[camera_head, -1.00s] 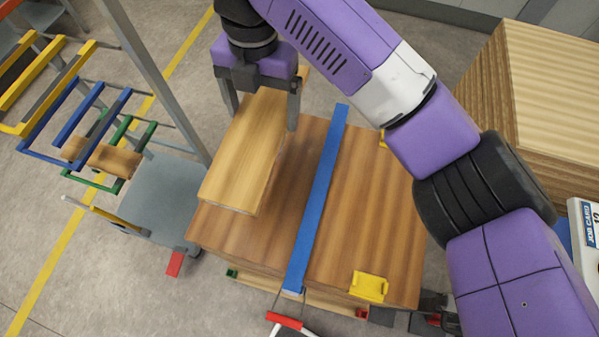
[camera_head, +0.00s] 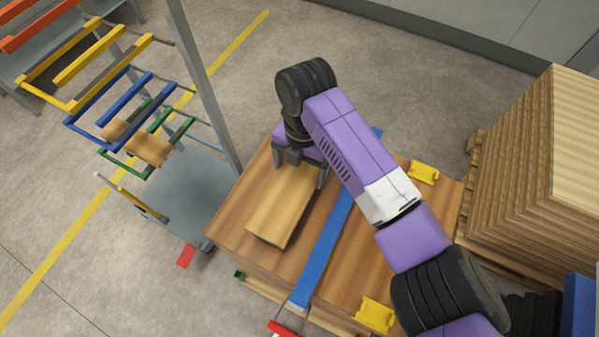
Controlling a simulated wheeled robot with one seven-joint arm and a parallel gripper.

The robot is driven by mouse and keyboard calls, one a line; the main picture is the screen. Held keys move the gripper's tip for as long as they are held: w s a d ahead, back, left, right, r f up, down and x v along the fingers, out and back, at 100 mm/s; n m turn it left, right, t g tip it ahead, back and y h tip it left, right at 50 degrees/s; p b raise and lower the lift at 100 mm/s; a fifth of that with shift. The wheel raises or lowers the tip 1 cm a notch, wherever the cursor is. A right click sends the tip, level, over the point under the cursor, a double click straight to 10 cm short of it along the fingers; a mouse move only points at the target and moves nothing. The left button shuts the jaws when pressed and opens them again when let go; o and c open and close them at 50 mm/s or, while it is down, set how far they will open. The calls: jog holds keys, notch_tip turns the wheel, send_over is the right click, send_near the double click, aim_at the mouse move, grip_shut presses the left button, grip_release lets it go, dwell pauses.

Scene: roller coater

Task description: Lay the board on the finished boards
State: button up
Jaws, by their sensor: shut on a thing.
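My gripper (camera_head: 298,177) is shut on the far end of a light wooden board (camera_head: 280,212). The board is over the left part of a wide stack with a brown wood top (camera_head: 232,211), left of a blue strip (camera_head: 325,250) that runs across the top. The board lies roughly level and very near the top; I cannot tell whether it touches. The gripper fingers straddle the board's sides. My arm hides part of the top and the far part of the blue strip.
Yellow brackets (camera_head: 376,315) sit at the stack's right side, one near and one far (camera_head: 423,172). A tall board stack (camera_head: 518,185) stands at the right. A grey cart (camera_head: 190,200) with coloured racks (camera_head: 100,110) and a post stands at the left.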

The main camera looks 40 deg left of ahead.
aim_at(300, 172)
jog(key=shift+f, duration=1.5)
jog(key=shift+f, duration=0.1)
jog(key=o, duration=1.8)
jog(key=r, duration=0.4)
jog(key=r+b, duration=0.1)
jog(key=r, duration=0.3)
jog(key=w+r, duration=0.1)
jog(key=r, duration=0.3)
jog(key=shift+a+r, duration=0.1)
